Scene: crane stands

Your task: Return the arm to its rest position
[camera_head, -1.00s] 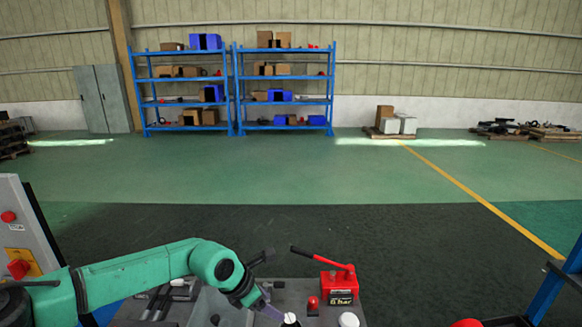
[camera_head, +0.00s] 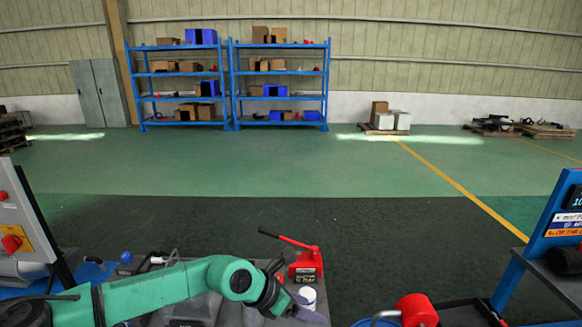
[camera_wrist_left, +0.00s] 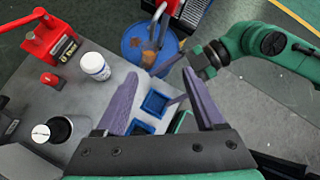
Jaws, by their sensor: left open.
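My left arm, green, comes in from the lower left in the head view. Its left gripper (camera_head: 306,309) has dark purple-grey fingers low over the workbench. In the left wrist view the fingers of the left gripper (camera_wrist_left: 160,76) stand wide apart with nothing held between them. Below and beyond them are the grey bench top (camera_wrist_left: 98,88) and blue square trays (camera_wrist_left: 154,103). Another green arm (camera_wrist_left: 270,44), likely my right one, reaches in at the upper right of that view. Its gripper cannot be made out clearly, and it is absent from the head view.
A red hand-lever tool (camera_head: 306,264) and a white bottle (camera_head: 307,297) stand on the bench near the left gripper. A blue drum (camera_wrist_left: 150,47) stands beyond the bench edge. A blue stand with a display (camera_head: 545,235) is at right. Green floor is open ahead.

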